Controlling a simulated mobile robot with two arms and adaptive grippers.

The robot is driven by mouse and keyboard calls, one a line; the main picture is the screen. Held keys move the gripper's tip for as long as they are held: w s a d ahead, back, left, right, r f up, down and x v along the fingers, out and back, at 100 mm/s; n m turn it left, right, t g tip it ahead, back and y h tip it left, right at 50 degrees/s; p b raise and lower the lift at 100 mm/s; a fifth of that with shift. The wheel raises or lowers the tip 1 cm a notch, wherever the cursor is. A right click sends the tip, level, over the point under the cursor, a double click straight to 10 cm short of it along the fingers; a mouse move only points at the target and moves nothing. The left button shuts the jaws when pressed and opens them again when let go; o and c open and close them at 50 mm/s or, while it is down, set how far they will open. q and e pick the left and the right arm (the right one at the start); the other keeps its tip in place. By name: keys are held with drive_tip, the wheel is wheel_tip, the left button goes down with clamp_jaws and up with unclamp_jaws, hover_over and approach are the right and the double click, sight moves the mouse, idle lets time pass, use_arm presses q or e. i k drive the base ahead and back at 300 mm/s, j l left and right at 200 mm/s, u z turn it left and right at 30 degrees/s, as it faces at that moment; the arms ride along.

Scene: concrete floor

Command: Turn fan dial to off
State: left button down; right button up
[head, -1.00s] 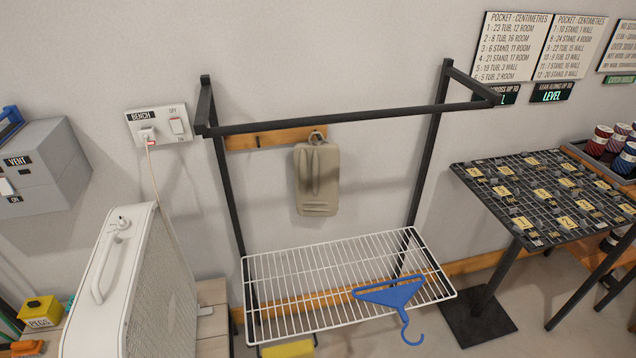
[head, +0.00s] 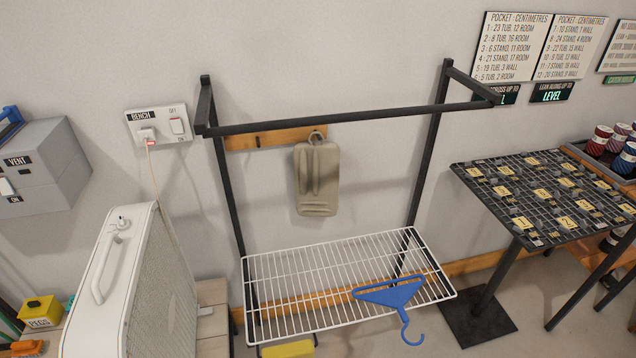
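The fan (head: 168,290) is a white box with a mesh front and a carry handle, standing at the lower left in the head view. Its small dial (head: 122,223) sits on the top face near the back end, beyond the handle. The dial's setting is too small to read. A cord runs from behind the fan up to a plug (head: 147,135) in the wall socket marked BENCH (head: 157,126), which has a switch beside it. Neither of my grippers is in view.
A black rack (head: 330,121) with a white wire shelf (head: 300,275) stands right of the fan; a blue hanger (head: 392,294) lies on the shelf. A grey VENT box (head: 45,165) is on the left wall. A gridded table (head: 545,195) is at right.

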sight(122, 225)
drive_tip(key=u, duration=1.3)
drive_tip(key=i+j, duration=0.2)
drive_tip(key=j, duration=0.2)
drive_tip(key=i+j, duration=0.15)
drive_tip(key=j, duration=0.2)
drive_tip(key=i+j, duration=0.2)
drive_tip(key=j, duration=0.2)
